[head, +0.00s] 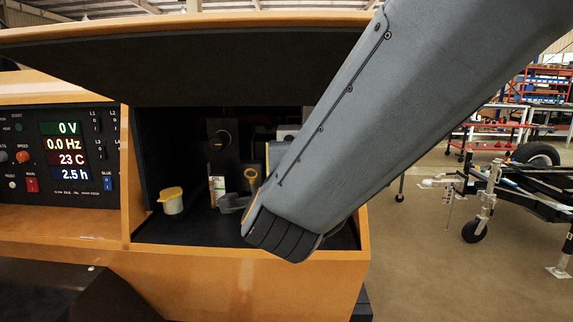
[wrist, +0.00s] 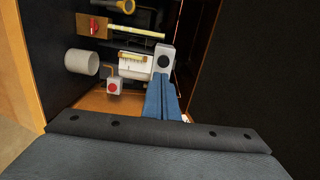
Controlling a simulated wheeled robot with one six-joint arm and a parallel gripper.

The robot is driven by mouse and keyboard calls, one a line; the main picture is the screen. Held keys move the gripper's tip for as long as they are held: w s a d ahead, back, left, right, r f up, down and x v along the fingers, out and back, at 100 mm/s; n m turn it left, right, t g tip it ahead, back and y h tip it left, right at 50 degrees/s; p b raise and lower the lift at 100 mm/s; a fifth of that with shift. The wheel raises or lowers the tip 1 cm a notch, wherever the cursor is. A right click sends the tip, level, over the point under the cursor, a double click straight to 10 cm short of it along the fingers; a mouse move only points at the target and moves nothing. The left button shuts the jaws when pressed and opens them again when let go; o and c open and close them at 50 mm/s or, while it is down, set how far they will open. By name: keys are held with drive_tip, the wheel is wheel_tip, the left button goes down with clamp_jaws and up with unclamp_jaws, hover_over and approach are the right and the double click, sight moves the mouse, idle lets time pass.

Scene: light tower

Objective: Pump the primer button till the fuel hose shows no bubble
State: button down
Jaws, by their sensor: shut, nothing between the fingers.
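In the wrist view my gripper (wrist: 162,80) is shut and empty, its blue fingers together. The fingertips are at or just short of a grey block (wrist: 166,50) with a round dark button (wrist: 164,61), which looks like the primer; I cannot tell if they touch it. Left of the block is a white piece (wrist: 136,71) with a pale yellow tube (wrist: 133,57) across it, perhaps the fuel hose. It is too small to tell whether a bubble shows. In the head view my arm hides the gripper and the right of the bay.
The wrist view shows a red-button box (wrist: 113,87), a white cylinder (wrist: 80,62) and a red knob (wrist: 97,27). The head view shows a yellow-lidded jar (head: 171,201), a grey scoop (head: 232,203) and a yellow ring handle (head: 250,175). An open lid (head: 190,70) overhangs the bay.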

drive_tip(key=s+d+f+n+g+y+p, duration=0.1)
drive_tip(key=s+d+f+n+g+p, duration=0.2)
drive_tip(key=d+f+n+g, duration=0.25)
drive_tip(key=s+d+f+n+g+y+p, duration=0.1)
drive_tip(key=s+d+f+n+g+p, duration=0.2)
drive_tip(key=f+n, duration=0.4)
drive_tip(key=s+d+f+n+g+p, duration=0.2)
drive_tip(key=s+d+g, duration=0.2)
drive_tip(key=s, duration=0.4)
drive_tip(key=s+d+f+n+g+h+p, duration=0.1)
drive_tip(key=s+d+f+n+g+p, duration=0.1)
drive_tip(key=s+d+g, duration=0.3)
drive_tip(key=s+d+n, duration=0.1)
drive_tip(key=s, duration=0.2)
drive_tip(key=shift+d+f+h, duration=0.3)
drive_tip(key=shift+f, duration=0.05)
